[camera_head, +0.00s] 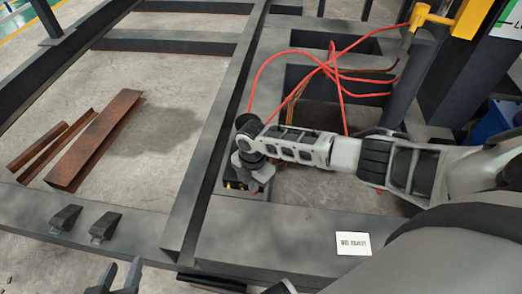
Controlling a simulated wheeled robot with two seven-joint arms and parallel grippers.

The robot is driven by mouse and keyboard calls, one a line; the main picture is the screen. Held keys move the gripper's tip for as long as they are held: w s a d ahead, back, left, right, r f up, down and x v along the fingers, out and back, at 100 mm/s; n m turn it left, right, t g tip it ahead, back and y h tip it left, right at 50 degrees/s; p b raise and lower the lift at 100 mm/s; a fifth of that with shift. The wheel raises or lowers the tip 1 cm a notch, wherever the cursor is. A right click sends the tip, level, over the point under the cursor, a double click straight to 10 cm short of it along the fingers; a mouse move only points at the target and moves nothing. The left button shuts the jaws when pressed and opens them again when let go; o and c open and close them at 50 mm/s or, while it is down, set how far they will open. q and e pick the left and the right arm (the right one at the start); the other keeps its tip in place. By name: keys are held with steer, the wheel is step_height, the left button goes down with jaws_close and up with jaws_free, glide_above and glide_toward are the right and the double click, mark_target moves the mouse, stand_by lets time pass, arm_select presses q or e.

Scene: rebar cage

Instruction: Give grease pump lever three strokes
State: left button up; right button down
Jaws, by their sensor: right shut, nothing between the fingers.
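My right arm comes in from the right, and its gripper (252,183) points down over a small dark block with yellow marks (232,185) on the grey frame. The gripper is shut with nothing held; its fingertips are small and partly hidden, and I cannot tell whether they touch the block. My left gripper (119,283) shows only at the bottom edge, its two fingers apart and empty. I cannot clearly make out a grease pump lever; a yellow bent part (435,18) with a red hose stands at the top right, away from both grippers.
Red hoses (335,70) loop over the frame openings behind my right arm. A white label (353,244) lies on the near grey beam (285,240). Two dark wedge-shaped blocks (66,217) sit at the left. Rusty steel pieces (95,140) lie on the floor inside the frame.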

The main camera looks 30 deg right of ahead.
steer(key=shift+s+f, duration=0.1)
steer(key=shift+f, duration=0.2)
steer(key=w+d+r+p, duration=0.4)
steer(key=w+r, duration=0.1)
steer(key=r, duration=0.5)
steer(key=shift+w+r, duration=0.25)
steer(key=shift+w, duration=0.05)
stand_by(0.6)
stand_by(0.4)
steer(key=shift+s+a+f, duration=0.25)
steer(key=shift+s+f, duration=0.15)
steer(key=shift+f, duration=0.1)
steer(key=shift+f+p, duration=0.1)
steer(key=shift+p, duration=0.2)
